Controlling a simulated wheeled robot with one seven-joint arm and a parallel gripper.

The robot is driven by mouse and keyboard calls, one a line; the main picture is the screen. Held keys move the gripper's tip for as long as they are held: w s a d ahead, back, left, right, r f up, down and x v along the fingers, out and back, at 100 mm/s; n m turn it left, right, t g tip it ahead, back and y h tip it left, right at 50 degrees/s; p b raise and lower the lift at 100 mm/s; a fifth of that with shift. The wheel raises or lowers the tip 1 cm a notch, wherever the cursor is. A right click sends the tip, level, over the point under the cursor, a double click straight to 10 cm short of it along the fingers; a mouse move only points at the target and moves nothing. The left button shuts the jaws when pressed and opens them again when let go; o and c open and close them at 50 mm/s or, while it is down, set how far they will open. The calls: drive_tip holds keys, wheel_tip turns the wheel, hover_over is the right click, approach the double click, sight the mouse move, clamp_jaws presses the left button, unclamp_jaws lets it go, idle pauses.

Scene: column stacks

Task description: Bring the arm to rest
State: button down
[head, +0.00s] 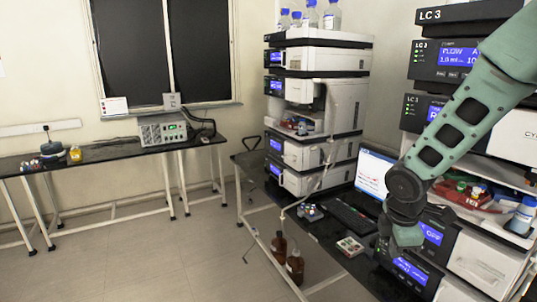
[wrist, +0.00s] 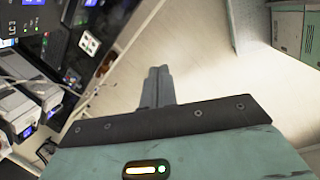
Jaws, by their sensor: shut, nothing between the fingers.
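My arm reaches in from the upper right of the head view and bends down in front of the LC 3 stack. My gripper (wrist: 160,72) is shut and empty in the wrist view, its two fingers together over pale floor. In the head view the lower end of my arm hangs near the right bench; the fingers are hard to make out there.
The LC 3 stack (head: 440,62) stands close behind my arm. Another instrument stack (head: 318,60) carries bottles on top. Brown bottles (head: 295,266) stand below. The floor (head: 170,255) at left is clear.

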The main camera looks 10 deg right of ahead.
drive_tip(key=s+a+f+m+g+y+b, duration=0.2)
drive_tip(key=s+a+m+b, duration=0.5)
drive_tip(key=s+a, duration=1.3)
drive_tip(key=s+f+b, duration=0.1)
drive_tip(key=s, duration=0.3)
drive_tip(key=shift+f+m+y+b, duration=0.2)
drive_tip(key=shift+m+y+b, duration=0.1)
drive_tip(key=shift+m, duration=0.1)
drive_tip(key=shift+s, duration=0.1)
